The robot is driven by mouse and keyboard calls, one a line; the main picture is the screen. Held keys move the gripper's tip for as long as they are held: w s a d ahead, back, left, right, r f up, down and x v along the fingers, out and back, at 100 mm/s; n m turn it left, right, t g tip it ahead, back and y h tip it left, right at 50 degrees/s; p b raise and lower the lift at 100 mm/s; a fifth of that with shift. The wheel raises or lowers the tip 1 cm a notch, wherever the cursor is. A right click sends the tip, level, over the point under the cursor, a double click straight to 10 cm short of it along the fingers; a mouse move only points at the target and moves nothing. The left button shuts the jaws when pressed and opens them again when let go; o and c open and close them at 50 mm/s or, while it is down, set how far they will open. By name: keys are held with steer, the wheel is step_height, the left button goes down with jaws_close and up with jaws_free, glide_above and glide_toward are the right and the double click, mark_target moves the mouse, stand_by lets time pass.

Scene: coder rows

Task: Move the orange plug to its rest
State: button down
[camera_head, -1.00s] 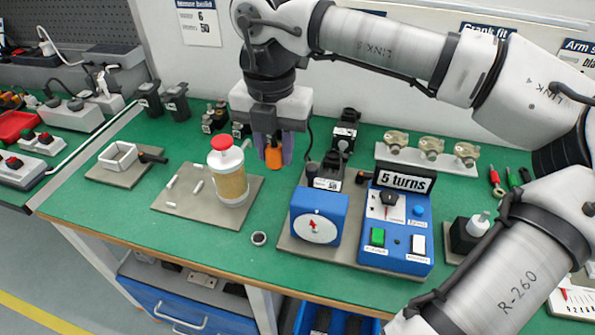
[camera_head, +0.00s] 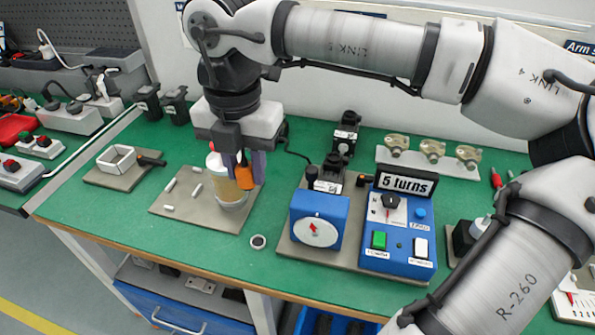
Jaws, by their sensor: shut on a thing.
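My gripper (camera_head: 244,170) has purple fingers pointing down and is shut on the orange plug (camera_head: 245,181), which hangs between the fingertips. In the picture it is in front of the tan cylinder (camera_head: 226,190) on the grey board; whether the plug touches the cylinder I cannot tell. A small round dark piece with a pale rim (camera_head: 258,242) lies on the green bench in front of the board. I cannot tell for sure which thing is the plug's rest.
The grey board (camera_head: 190,217) also carries several small white pegs. Right of it stand a blue dial box (camera_head: 318,222) and a blue control box (camera_head: 398,238) reading "5 turns". A white frame (camera_head: 117,158) is at left. Bare green bench lies around the round piece.

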steer(key=shift+f+b, duration=4.95)
steer(key=shift+f, duration=0.7)
steer(key=shift+f+b, duration=1.1)
steer(key=shift+f, duration=0.15)
steer(key=shift+f, duration=0.1)
steer(key=shift+f+b, duration=0.5)
steer(key=shift+b, duration=0.05)
steer(key=shift+f+b, duration=0.65)
steer(key=shift+b, duration=0.2)
